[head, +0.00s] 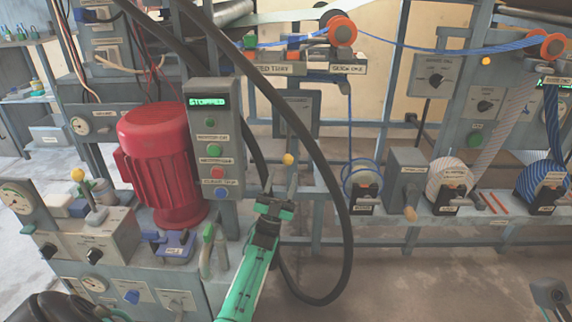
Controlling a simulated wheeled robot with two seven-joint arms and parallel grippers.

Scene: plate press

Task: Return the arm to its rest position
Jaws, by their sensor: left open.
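My left gripper (280,184) is at the end of my teal arm, which reaches up from the bottom middle of the head view. Its two fingers point up and stand apart, with nothing seen held between them. A yellow ball knob (288,158) shows just above the fingertips. I cannot tell whether they touch it. The grey control panel (212,140) stands just left and above the gripper, with a lit green display and several coloured buttons. My right gripper cannot be made out.
A red motor (158,165) stands left of the panel. A thick black hose (345,225) loops close to the gripper's right side. Spools, including a white one (450,178), line a grey bench at right. Open floor (420,275) lies at lower right.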

